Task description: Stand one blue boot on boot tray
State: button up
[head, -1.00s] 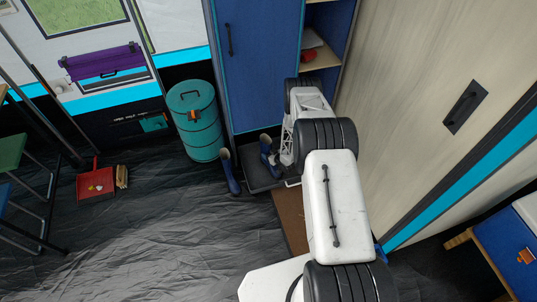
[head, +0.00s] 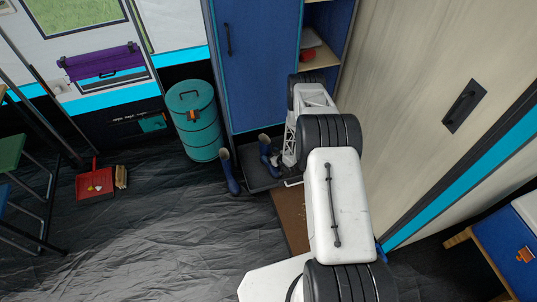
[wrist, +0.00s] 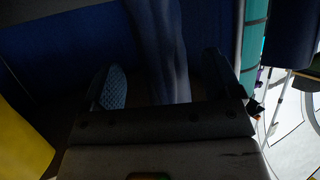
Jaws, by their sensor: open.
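One blue boot (head: 265,149) stands upright on the dark boot tray (head: 258,180), in front of the blue cabinet. A second blue boot (head: 229,172) stands at the tray's left edge; I cannot tell whether it touches the tray. In the wrist view my gripper (wrist: 165,85) is open, with a finger on either side of a dim blue boot shaft (wrist: 163,45). This seems to be the boot on the tray. Gaps show beside the shaft, and the picture is too dark to show any contact. In the head view my arm hides most of the gripper.
A teal barrel (head: 194,120) stands left of the tray. The blue cabinet (head: 262,70) rises behind it, with an open shelf at its right. A brown mat (head: 290,215) lies in front, partly under my arm. A red dustpan (head: 95,184) lies far left. The middle floor is clear.

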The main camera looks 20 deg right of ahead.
jog(key=v, duration=0.9)
jog(key=shift+s+d, duration=0.1)
dwell(0.8)
